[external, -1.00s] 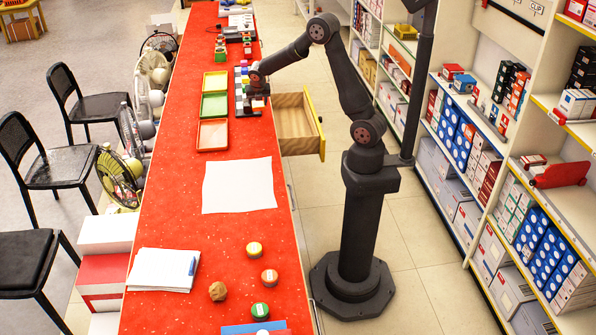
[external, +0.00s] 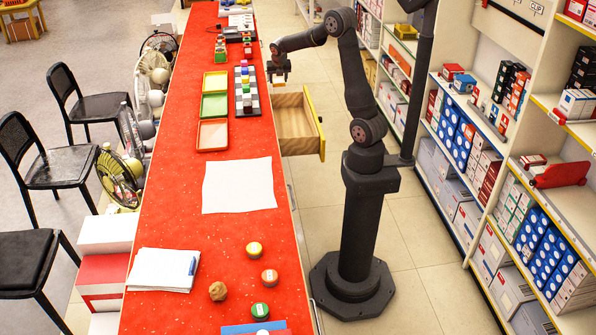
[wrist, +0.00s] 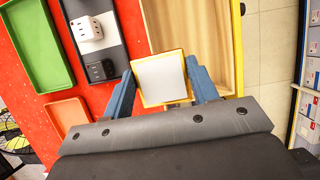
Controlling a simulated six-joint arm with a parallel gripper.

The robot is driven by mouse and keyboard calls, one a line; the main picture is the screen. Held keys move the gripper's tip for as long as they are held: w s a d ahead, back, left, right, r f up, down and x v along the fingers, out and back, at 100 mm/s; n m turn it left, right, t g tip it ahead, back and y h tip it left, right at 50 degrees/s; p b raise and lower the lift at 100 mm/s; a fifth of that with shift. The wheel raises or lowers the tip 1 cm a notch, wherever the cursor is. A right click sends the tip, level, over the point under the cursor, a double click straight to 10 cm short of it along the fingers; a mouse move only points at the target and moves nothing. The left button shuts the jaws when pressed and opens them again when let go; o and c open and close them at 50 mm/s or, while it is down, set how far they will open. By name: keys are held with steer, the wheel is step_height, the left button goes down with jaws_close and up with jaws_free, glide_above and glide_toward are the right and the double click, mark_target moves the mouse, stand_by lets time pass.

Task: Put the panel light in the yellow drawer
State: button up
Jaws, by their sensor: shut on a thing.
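The panel light (wrist: 162,80), a white square with a yellow-orange edge, is held between the blue fingers of my gripper (wrist: 164,88) in the wrist view. In the external view my gripper (external: 279,76) is at the right edge of the red counter, above and behind the drawer. The yellow drawer (external: 317,128) is pulled out from the counter's right side, with a bare wooden inside. In the wrist view its inside (wrist: 205,28) lies beyond and below the panel light, which partly covers it.
A grey and white board (external: 248,90) with several small blocks lies on the red counter (external: 240,235). Beside it are yellow, green and orange trays (external: 213,105). White paper (external: 238,185) lies nearer. The floor right of the drawer is clear.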

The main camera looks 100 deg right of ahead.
glide_above(292, 131)
steer(key=a, duration=0.1)
steer(key=f, duration=3.1)
steer(key=shift+a+f, duration=0.25)
steer(key=shift+f, duration=0.15)
steer(key=shift+f, duration=0.1)
steer(key=o, duration=1)
steer(key=v, duration=1.2)
